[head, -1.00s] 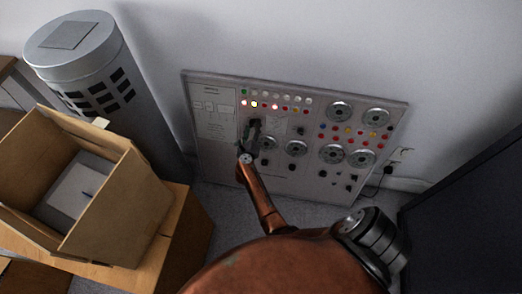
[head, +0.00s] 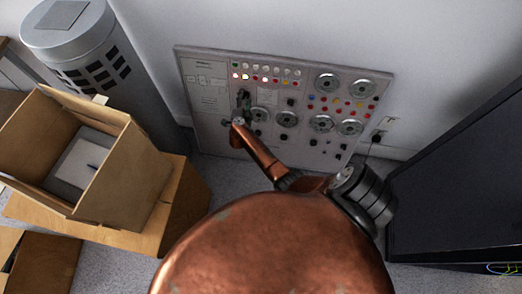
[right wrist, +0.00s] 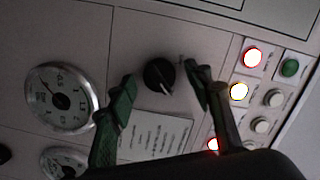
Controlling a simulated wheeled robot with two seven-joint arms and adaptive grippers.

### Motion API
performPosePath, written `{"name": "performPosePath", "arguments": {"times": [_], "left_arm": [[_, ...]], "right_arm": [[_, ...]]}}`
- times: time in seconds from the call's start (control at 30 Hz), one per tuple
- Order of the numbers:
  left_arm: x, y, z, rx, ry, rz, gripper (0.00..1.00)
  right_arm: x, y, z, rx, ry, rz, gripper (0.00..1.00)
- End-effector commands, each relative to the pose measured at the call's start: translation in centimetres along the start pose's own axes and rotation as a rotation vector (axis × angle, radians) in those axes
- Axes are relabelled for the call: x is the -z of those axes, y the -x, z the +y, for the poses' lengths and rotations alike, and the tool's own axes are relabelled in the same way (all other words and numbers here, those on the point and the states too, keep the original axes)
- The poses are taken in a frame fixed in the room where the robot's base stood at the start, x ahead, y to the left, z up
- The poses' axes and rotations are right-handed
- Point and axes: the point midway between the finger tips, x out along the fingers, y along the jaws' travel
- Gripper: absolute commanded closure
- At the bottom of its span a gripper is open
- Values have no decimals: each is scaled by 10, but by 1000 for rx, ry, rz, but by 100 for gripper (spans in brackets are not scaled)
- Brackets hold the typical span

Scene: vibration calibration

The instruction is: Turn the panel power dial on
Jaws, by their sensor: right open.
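The control panel (head: 210,120) leans against the wall, with gauges, lights and dials on its face. In the right wrist view a black dial (right wrist: 159,75) with a pale pointer mark sits on the panel, between the two fingers of my right gripper (right wrist: 155,85). The fingers stand apart on both sides of the dial, and I cannot tell whether either touches it. In the head view my right gripper (head: 242,103) is in front of the panel's left part and hides the dial. My left gripper is not in view.
An open cardboard box (head: 108,165) stands on a wooden table (head: 185,200) at left, beside a grey cylinder (head: 85,55). A dark cabinet (head: 455,170) stands at right. Round gauges (right wrist: 62,98) and lit indicator lights (right wrist: 239,91) flank the dial.

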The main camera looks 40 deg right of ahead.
Motion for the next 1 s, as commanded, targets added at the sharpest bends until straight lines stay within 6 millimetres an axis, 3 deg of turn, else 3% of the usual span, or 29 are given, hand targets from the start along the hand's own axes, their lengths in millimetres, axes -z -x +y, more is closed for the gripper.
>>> {"name": "performPosePath", "arguments": {"times": [0.33, 0.4, 0.73, 0.8, 1.0], "left_arm": [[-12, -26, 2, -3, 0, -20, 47], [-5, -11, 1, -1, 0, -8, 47], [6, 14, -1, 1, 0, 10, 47], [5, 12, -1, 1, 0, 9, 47], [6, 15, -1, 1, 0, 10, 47]], "right_arm": [[-1, 0, 5, -35, 322, 0, 53], [0, 20, -1, -38, 310, -3, 53], [0, 83, -6, -35, 306, -1, 53], [4, 79, 15, -1, 367, -1, 53], [3, 85, 52, 94, 499, -39, 53]]}}
